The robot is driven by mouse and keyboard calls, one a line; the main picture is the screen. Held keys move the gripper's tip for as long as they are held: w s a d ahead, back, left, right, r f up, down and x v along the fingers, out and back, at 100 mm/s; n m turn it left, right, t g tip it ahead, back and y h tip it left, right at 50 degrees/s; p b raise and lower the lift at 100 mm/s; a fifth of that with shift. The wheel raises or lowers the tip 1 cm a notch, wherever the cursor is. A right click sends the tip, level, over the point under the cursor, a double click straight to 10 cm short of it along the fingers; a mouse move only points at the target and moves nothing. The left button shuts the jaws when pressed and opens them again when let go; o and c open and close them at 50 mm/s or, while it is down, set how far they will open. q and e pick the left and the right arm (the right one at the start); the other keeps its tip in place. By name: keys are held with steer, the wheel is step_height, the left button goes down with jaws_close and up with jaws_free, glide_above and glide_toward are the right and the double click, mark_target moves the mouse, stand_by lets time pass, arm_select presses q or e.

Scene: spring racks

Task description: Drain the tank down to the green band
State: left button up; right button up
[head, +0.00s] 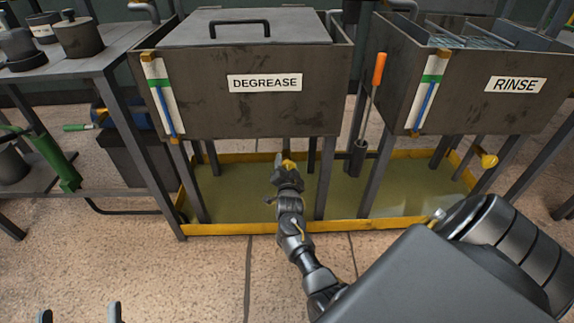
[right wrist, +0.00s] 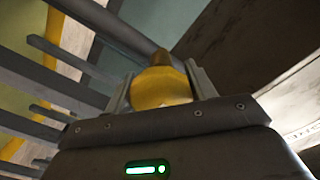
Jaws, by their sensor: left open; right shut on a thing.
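The DEGREASE tank (head: 200,105) stands in the middle of the head view, with a lid on top. Its gauge (head: 172,97) is on the left front corner; blue shows in the tube below the green band (head: 158,82), and I cannot tell exactly where the level ends. My right gripper (head: 287,172) is under this tank, shut on a yellow valve handle (right wrist: 160,88). The fingers stand either side of the handle in the right wrist view, and a brownish stub shows behind it. My left gripper (head: 79,313) is open and empty at the bottom left edge, only its fingertips showing.
The RINSE tank (head: 455,110) stands right, with its own gauge (head: 425,92) and yellow valve handle (head: 489,160). A yellow-rimmed tray (head: 245,228) holds greenish liquid below. An orange-handled tool (head: 379,68) stands between the tanks. A bench (head: 100,62) with pots is at left.

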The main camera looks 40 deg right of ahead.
arm_select(q)
steer(key=shift+d+f, duration=0.1)
steer(key=shift+f, duration=0.1)
arm_select(e)
steer(key=shift+m, duration=0.5)
steer(key=o, duration=1)
steer(key=shift+c, duration=0.2)
steer(key=shift+s+a+p, duration=0.2)
steer(key=shift+p, duration=0.1)
arm_select(q)
steer(key=w+a+f+n+g+y+p, duration=0.1)
steer(key=a+f+g+y+p, duration=0.2)
steer(key=f+g+y, duration=0.3)
steer(key=shift+w+f+g+p, duration=0.25)
steer(key=shift+f+g, duration=0.55)
steer(key=shift+f, duration=1.85)
arm_select(e)
steer(key=v, duration=0.7)
